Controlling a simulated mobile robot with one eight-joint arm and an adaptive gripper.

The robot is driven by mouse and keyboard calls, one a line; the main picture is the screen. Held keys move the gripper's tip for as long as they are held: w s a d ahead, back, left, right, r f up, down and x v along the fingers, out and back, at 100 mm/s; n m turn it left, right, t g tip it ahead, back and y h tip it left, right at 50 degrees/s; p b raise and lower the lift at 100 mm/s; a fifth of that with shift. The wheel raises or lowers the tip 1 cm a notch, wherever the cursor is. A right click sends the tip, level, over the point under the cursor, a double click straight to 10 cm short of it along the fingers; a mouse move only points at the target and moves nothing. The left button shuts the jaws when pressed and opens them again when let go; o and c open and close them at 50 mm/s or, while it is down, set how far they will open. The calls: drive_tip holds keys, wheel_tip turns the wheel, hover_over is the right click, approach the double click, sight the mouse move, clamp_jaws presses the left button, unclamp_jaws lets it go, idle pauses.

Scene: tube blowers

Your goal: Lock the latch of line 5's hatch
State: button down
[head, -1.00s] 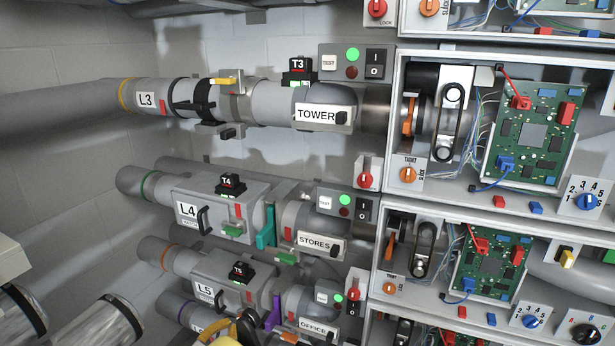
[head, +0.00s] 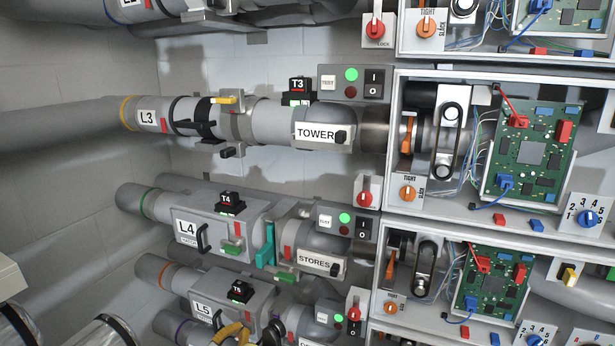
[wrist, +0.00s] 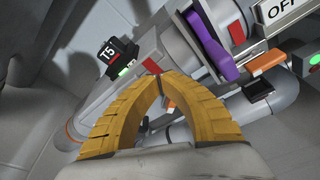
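Line 5's hatch housing (head: 245,290) is a grey box on the L5 pipe, with a black T5 tag (head: 238,291) on top; the tag also shows in the wrist view (wrist: 110,55). In the wrist view a red strip (wrist: 151,66) sits on the housing just beyond my fingertips. A small orange part (wrist: 170,104), perhaps the latch, shows between my fingers, mostly hidden. My gripper (wrist: 160,76) has yellow fingers that arch together, tips meeting or nearly so, in front of the housing. It also shows at the bottom edge of the head view (head: 236,334). I see nothing clearly held.
A purple lever (wrist: 208,46) and an orange handle (wrist: 267,63) lie right of the fingers. Line 4's housing (head: 215,227) with its green latch (head: 232,246) is above. Open cabinets with circuit boards (head: 527,148) fill the right side.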

drive_tip(key=shift+a+f, duration=0.1)
drive_tip(key=shift+f, duration=0.5)
idle(0.7)
drive_tip(key=shift+s+d+f, duration=0.1)
drive_tip(key=shift+d+f, duration=0.05)
drive_tip(key=shift+d, duration=0.35)
drive_tip(key=f+v, duration=0.1)
drive_tip(key=v, duration=0.5)
drive_tip(key=shift+a+r, duration=0.15)
drive_tip(key=shift+a, duration=0.1)
idle(0.5)
